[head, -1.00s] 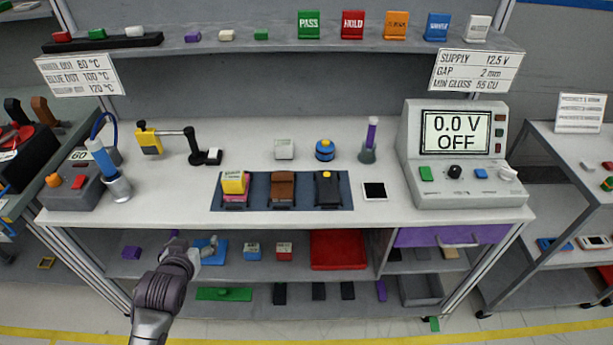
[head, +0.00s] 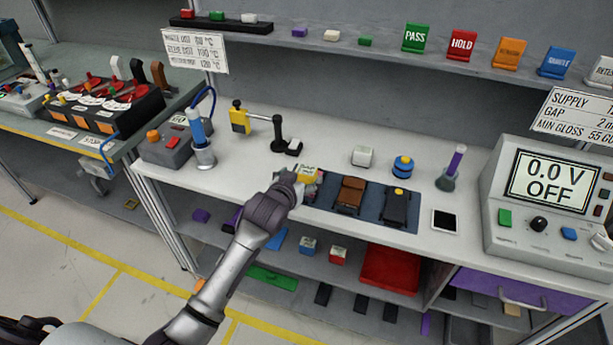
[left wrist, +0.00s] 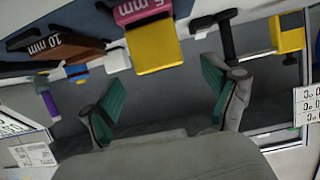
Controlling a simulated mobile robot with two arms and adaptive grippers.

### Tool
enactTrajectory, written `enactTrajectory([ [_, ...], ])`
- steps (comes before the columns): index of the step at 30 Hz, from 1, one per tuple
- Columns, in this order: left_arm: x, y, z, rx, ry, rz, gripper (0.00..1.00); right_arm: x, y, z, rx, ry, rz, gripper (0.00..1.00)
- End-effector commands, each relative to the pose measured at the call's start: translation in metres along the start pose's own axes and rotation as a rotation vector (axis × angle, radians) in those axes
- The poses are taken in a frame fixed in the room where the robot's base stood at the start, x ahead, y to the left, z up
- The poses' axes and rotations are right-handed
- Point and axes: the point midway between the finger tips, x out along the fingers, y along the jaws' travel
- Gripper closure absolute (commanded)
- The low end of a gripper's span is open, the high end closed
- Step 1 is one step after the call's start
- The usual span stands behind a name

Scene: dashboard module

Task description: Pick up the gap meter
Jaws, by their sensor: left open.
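No label names the gap meter, so I cannot tell for sure which thing it is. A pink block (left wrist: 143,10) marked with a mm size has a yellow block (left wrist: 155,55) on it; the yellow block also shows in the head view (head: 308,171), partly hidden by my gripper. A brown block (head: 351,190) marked "10 mm" and a black block (head: 395,207) share the dark mat. My left gripper (head: 293,180) is at the near left end of the mat. In the left wrist view its green-padded fingers (left wrist: 163,93) are apart and empty, with the yellow block ahead between them. My right gripper is out of view.
A yellow device with a black arm (head: 240,118) stands behind left. A blue-topped tool in a cup (head: 203,145) is farther left. A white block (head: 362,156), a blue knob (head: 402,166) and a flask (head: 449,175) stand behind the mat. The supply unit (head: 510,215) is at right.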

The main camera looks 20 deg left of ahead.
Motion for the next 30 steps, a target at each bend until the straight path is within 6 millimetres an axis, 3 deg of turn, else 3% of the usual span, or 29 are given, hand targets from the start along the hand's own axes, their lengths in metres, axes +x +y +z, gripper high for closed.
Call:
enactTrajectory([
  [9,0.04,0.0,-0.004,0.001,-0.002,0.0,0.12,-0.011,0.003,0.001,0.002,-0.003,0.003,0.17],
  [19,0.045,0.0,-0.003,0.001,0.0,0.001,0.14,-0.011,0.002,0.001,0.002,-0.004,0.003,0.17],
  [30,0.045,0.0,-0.003,0.0,-0.001,0.001,0.76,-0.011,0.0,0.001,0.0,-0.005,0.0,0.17],
])
